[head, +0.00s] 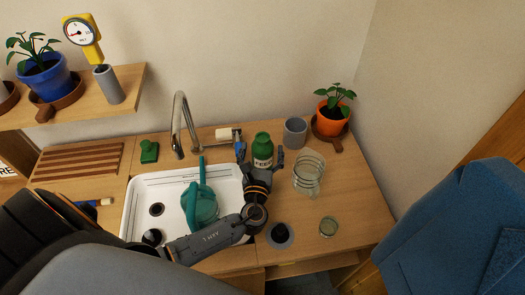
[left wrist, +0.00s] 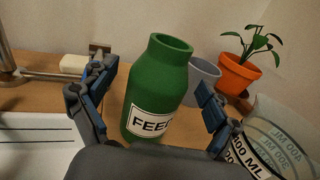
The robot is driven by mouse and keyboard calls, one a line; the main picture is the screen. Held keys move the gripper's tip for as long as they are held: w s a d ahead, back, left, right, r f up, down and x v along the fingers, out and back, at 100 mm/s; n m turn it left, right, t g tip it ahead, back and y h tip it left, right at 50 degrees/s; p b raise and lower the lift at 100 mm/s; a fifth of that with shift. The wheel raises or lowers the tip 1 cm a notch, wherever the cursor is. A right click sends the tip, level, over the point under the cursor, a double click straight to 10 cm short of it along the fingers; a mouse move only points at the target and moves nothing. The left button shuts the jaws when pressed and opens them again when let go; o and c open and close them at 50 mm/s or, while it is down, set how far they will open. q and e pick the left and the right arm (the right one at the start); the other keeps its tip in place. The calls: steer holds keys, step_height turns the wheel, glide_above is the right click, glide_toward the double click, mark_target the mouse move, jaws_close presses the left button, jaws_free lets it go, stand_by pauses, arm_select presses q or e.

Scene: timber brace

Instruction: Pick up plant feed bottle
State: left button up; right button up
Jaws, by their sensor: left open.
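The plant feed bottle (head: 262,149) is green with a white label and stands upright on the wooden counter, right of the sink. In the left wrist view the bottle (left wrist: 159,88) shows its open neck and "FEED" label. My left gripper (head: 259,156) reaches it from the front. In the left wrist view the fingers of my left gripper (left wrist: 152,103) are spread, one on each side of the bottle. There is a visible gap on the left, and the right finger is also apart from it. My right gripper is not in view.
A glass measuring jar (head: 309,174) stands close on the right. A grey cup (head: 295,132) and an orange plant pot (head: 331,122) stand behind it. The white sink (head: 137,203) holds a teal watering can (head: 200,204). A glass lid (head: 328,226) lies at the front right.

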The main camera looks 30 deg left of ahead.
mark_target(262, 144)
arm_select(q)
steer(key=c, duration=1.5)
steer(key=shift+r, duration=0.1)
steer(key=shift+c, duration=0.2)
steer(key=shift+r, duration=0.45)
step_height(262, 144, up, 3)
steer(key=shift+f+p, duration=0.15)
steer(key=shift+p, duration=0.25)
steer(key=s+d+r, duration=0.4)
steer(key=s+r, duration=0.5)
steer(key=s, duration=0.4)
steer(key=shift+s+r+b, duration=0.15)
steer(key=shift+r+b, duration=0.05)
steer(key=shift+b, duration=0.25)
steer(key=shift+d, duration=0.1)
